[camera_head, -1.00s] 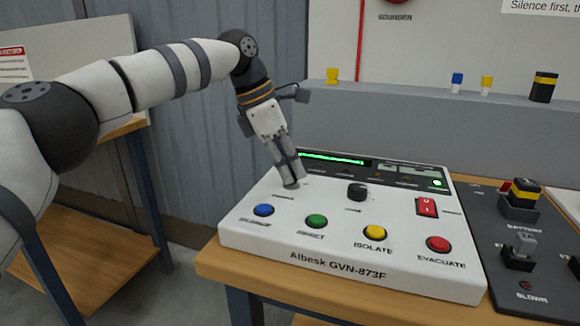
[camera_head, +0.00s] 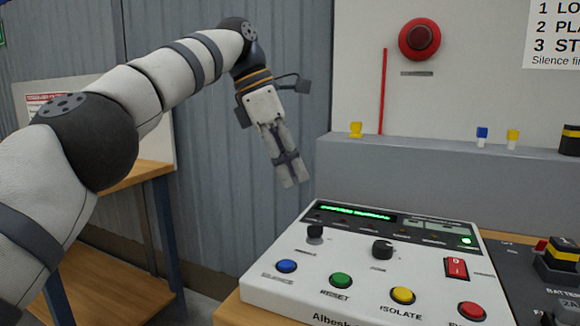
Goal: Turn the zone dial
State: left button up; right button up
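The white control panel (camera_head: 270,290) lies on a wooden bench and carries two black knobs. One black knob (camera_head: 382,249) sits mid-panel with a short label under it. The other black knob (camera_head: 314,233) stands further left and looks taller. The labels are too small to read surely, so I cannot tell for certain which is the zone dial. My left gripper (camera_head: 290,184) hangs in the air above and behind the panel's left end, apart from both knobs. Its fingers are together and hold nothing visible. My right gripper is out of view.
The panel has blue (camera_head: 287,266), green (camera_head: 341,281), yellow (camera_head: 402,295) and red (camera_head: 472,311) buttons, a red rocker switch (camera_head: 456,268) and a lit green display (camera_head: 356,213). A dark battery panel (camera_head: 507,270) adjoins at right. A grey ledge (camera_head: 400,175) rises behind.

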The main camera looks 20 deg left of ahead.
aim_at(382, 249)
jog(key=k, duration=1)
